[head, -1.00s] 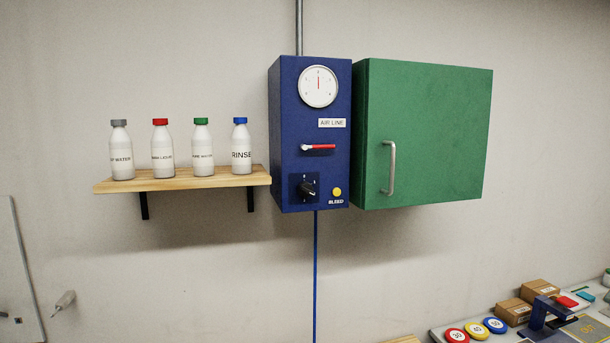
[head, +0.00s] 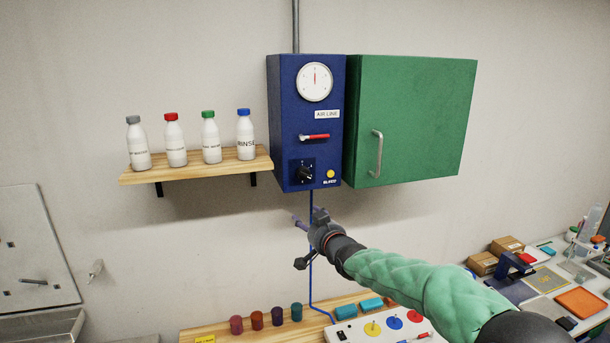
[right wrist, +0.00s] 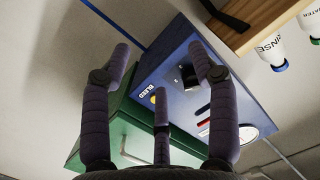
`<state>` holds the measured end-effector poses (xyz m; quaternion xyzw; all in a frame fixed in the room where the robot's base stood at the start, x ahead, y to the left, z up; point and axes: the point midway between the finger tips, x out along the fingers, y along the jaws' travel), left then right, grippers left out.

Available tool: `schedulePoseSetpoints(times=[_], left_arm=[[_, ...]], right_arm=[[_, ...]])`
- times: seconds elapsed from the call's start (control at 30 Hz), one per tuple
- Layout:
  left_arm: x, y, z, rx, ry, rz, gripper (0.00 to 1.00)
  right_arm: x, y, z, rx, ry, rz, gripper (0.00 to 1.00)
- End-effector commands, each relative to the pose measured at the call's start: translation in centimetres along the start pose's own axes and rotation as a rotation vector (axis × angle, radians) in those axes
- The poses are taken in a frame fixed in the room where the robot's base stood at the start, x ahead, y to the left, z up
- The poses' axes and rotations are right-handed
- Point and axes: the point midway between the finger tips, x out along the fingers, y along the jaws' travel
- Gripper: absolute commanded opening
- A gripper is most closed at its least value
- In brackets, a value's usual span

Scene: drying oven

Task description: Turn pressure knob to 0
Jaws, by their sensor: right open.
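The black pressure knob (head: 305,173) sits low on the front of the blue AIR LINE box (head: 275,120), on a dark square plate. The knob also shows in the right wrist view (right wrist: 189,75), between and beyond my fingers. A round white gauge (head: 315,82) is at the top of the box, its red needle pointing about straight up. A red-handled lever (head: 314,137) and a yellow BLEED button (head: 331,174) are on the same face. My right gripper (head: 302,220) is open and empty, below the box and apart from the knob. My left gripper is not in view.
A green cabinet (head: 420,115) is right of the box. A wooden shelf (head: 200,170) with several bottles is at left. A blue hose (head: 311,285) runs down behind my right gripper. Below are a board (head: 215,335) with colored cylinders and a white panel (head: 350,330).

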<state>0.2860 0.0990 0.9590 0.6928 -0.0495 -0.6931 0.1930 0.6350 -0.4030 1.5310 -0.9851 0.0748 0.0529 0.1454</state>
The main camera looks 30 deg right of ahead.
Motion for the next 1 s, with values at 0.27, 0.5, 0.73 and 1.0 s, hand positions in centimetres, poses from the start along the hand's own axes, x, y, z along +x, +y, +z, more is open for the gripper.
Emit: schedulePoseSetpoints(times=[0.27,0.5,0.73,1.0], left_arm=[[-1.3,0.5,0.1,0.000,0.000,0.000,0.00],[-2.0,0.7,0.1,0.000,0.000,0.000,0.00],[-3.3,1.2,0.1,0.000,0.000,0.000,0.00],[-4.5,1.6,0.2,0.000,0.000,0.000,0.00]], right_arm=[[-2.8,-0.1,-9.1,-0.021,0.131,0.006,0.60],[-0.6,-0.1,-9.4,-0.020,0.131,0.005,0.60],[2.8,-0.1,-10.0,-0.021,0.132,0.005,0.60],[6.2,-0.1,-10.4,-0.020,0.133,0.006,0.60]])
